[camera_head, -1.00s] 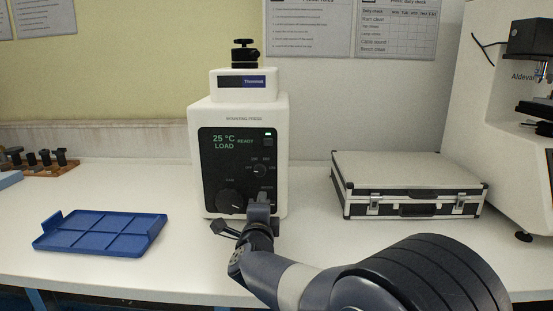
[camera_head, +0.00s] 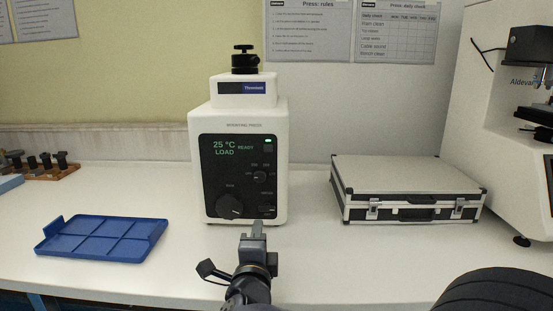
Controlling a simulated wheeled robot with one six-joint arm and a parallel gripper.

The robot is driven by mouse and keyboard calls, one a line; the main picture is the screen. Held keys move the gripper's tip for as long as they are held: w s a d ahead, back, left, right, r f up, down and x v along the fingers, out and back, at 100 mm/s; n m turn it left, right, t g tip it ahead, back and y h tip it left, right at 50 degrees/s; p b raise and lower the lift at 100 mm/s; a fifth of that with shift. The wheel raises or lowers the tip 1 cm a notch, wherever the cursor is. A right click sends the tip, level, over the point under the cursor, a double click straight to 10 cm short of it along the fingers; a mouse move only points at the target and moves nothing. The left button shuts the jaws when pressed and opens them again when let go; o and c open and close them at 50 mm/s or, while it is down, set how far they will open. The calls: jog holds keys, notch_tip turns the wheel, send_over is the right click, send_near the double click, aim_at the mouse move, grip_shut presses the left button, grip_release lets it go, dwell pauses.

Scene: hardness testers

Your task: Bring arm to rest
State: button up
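My gripper (camera_head: 256,232) is in the lower middle of the head view, in front of the mounting press and above the front part of the table. It points toward the press, with the fingers seen from behind, so I cannot tell whether they are apart. No held object shows. The mounting press (camera_head: 243,125) is a white upright unit with a black panel. Its display reads 25 °C, LOAD and READY, and a black clamp knob sits on top. My gripper's tip appears just below the front base of the press.
A blue divided tray (camera_head: 102,238) lies on the white table (camera_head: 160,283) at left. A silver case (camera_head: 405,180) stands right of the press, and a white tester (camera_head: 500,110) is at far right. A wooden rack (camera_head: 45,172) is at far left. Table between press and case is clear.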

aim_at(264, 208)
jog(key=w+b, duration=0.1)
jog(key=w, duration=0.9)
jog(key=shift+w+d+b, duration=0.15)
jog(key=shift+d+b, duration=0.05)
jog(key=shift+b, duration=0.15)
jog(key=shift+f+m+b, duration=0.1)
jog(key=shift+m+b, duration=0.25)
jog(key=shift+m, duration=0.15)
jog(key=shift+m+b, duration=0.3)
jog(key=shift+m, duration=0.3)
jog(key=m+b, duration=0.1)
jog(key=m, duration=0.1)
jog(key=m+b, duration=0.1)
jog(key=m, duration=0.1)
jog(key=shift+r, duration=0.3)
jog(key=m+b, duration=0.1)
jog(key=m, duration=0.3)
jog(key=shift+d+r+b, duration=0.15)
jog(key=shift+b, duration=0.25)
jog(key=shift+d+r+m+b, duration=0.15)
jog(key=shift+m+b, duration=0.2)
jog(key=shift+m, duration=0.75)
